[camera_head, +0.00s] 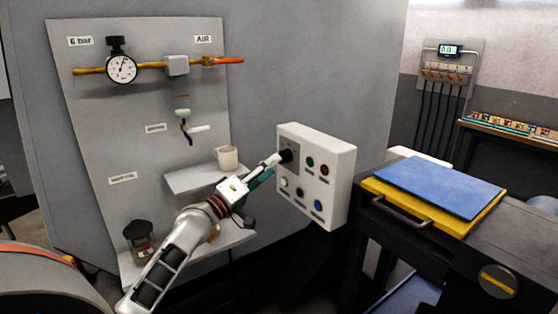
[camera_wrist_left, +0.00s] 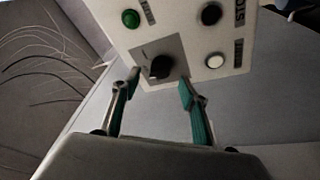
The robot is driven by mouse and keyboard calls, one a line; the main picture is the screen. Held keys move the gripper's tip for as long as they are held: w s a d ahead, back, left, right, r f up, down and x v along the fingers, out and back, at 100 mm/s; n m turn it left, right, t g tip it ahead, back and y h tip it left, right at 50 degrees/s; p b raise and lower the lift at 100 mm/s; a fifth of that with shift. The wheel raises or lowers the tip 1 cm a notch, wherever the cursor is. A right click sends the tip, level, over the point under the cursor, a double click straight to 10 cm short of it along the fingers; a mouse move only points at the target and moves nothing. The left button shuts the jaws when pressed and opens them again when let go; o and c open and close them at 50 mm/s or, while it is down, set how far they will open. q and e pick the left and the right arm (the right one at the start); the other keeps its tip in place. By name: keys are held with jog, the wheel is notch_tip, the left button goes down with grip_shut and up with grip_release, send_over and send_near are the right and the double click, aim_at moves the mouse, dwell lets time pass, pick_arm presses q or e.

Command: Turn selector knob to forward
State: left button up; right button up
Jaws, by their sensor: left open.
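The selector knob (camera_wrist_left: 160,67) is black on a grey square plate on a white control box (camera_head: 341,165). In the head view the knob (camera_head: 286,156) is at the box's upper left, partly hidden by my gripper. My left gripper (camera_head: 274,160) reaches the box from the left. In the left wrist view my left gripper (camera_wrist_left: 158,84) is open, with one finger on each side of the knob's plate and gaps between fingers and knob. I cannot read the plate's markings. My right gripper is not in view.
The box also carries a green button (camera_head: 310,162), a red button (camera_head: 325,170), a blue button (camera_head: 318,205) and others close to the knob. A panel (camera_head: 75,120) with gauge, pipe and shelves stands left. A blue mat (camera_head: 440,185) lies on a yellow one at right.

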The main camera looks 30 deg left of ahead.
aim_at(284, 156)
pick_arm(q)
jog(key=x, duration=0.4)
jog(key=shift+w, duration=0.15)
jog(key=c, duration=1.1)
